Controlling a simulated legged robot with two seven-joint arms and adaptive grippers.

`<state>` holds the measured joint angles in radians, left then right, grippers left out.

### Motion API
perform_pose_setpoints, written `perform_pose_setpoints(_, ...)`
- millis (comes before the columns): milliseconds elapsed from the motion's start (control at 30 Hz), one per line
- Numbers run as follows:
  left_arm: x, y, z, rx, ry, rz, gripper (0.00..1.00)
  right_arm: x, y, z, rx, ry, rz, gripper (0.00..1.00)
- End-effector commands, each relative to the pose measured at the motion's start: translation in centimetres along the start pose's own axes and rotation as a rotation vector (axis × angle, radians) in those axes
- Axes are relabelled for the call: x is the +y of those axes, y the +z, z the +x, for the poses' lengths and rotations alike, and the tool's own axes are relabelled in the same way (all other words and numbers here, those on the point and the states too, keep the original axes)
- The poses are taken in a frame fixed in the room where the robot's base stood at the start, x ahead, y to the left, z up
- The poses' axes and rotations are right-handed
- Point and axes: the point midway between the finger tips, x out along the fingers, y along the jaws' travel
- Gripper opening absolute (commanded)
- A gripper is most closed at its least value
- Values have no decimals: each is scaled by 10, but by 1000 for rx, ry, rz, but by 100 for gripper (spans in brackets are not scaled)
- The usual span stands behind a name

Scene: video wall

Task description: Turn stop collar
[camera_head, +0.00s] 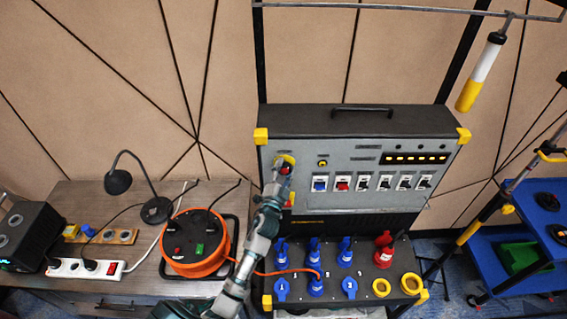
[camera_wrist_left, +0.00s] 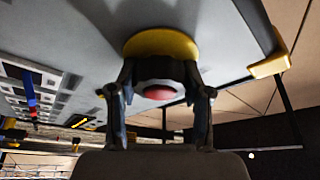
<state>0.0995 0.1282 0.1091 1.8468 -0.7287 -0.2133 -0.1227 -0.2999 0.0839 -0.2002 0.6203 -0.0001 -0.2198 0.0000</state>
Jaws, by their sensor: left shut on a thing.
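The stop collar (camera_wrist_left: 142,88) is a grey ring around a red button (camera_wrist_left: 158,93), in front of a round yellow base (camera_wrist_left: 162,43) on the grey panel (camera_head: 300,150). In the head view the yellow base (camera_head: 290,159) shows at the panel's upper left, partly covered by my gripper. My left gripper (camera_head: 284,170) reaches up to it from below. In the left wrist view its two fingers (camera_wrist_left: 160,84) stand on either side of the collar and are shut on it. The collar's turn angle cannot be told. My right gripper is not in view.
Right of the collar are a small yellow-ringed button (camera_head: 323,163) and a row of switches (camera_head: 364,184). Below, blue sockets (camera_head: 315,252) and a red socket (camera_head: 384,250) stick up. An orange cable reel (camera_head: 195,244) stands left of my arm. A blue cart (camera_head: 520,280) is at right.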

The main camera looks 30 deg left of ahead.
Motion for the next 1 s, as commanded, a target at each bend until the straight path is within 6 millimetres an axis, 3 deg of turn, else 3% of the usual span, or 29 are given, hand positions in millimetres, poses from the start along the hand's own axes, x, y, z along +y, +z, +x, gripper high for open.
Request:
perform_pose_setpoints(233, -2, -3, 1, 6, 31, 80, 14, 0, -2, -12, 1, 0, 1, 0)
perform_pose_setpoints(767, 0, -3, 0, 7, 39, 100, 14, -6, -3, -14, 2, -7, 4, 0)
perform_pose_setpoints(800, 0, -3, 0, 7, 39, 100, 59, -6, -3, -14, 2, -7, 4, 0)
perform_pose_setpoints(867, 0, -3, 0, 6, 40, 100, 74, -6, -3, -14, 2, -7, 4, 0)
perform_pose_setpoints(1000, 0, -2, 0, 4, 40, 100, 75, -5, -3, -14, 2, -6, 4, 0)
